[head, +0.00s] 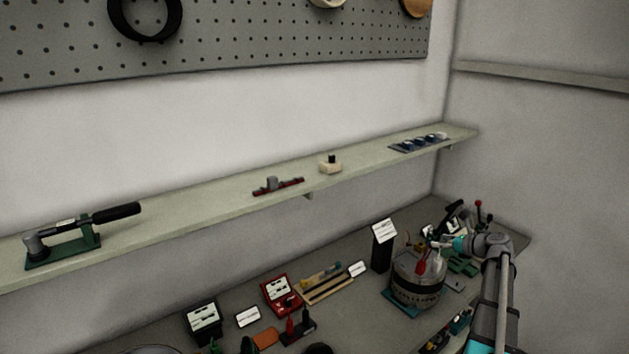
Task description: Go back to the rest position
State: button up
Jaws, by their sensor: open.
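My gripper (437,244) is at the right of the head view, at the end of my arm, which rises from the bottom right. It points left, over or close behind the top of a round grey pot (417,288) on the bench. The gripper is small here and looks open, with nothing clearly held. A red-handled item (421,262) shows at the pot's top, just below the gripper. I cannot tell whether the gripper touches it. My arm hides part of the bench's right side.
A wall shelf (215,205) runs above the bench, with a green clamp-like tool (70,240) and small parts. A black stand with a white card (384,245) is left of the pot. A red box (281,294) and wooden tray (326,286) lie further left.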

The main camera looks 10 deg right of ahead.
jog(key=s+a+f+n+g, duration=0.2)
jog(key=a+f+n+g, duration=0.2)
jog(key=a+n, duration=0.65)
jog(key=s+a+f+n+g, duration=0.1)
jog(key=a+f+n+g, duration=0.3)
jog(key=a, duration=1.2)
jog(key=s+a+f+n+g+h, duration=0.1)
jog(key=s+a+n+g+h, duration=0.1)
jog(key=s+a+n, duration=0.5)
jog(key=s+a+f+n+g+h, duration=0.2)
jog(key=s+a+n+h, duration=0.1)
jog(key=s+a+n, duration=0.4)
jog(key=shift+a+f+n+g, duration=0.25)
jog(key=shift+a+n+g, duration=0.05)
jog(key=shift+a+n, duration=1.3)
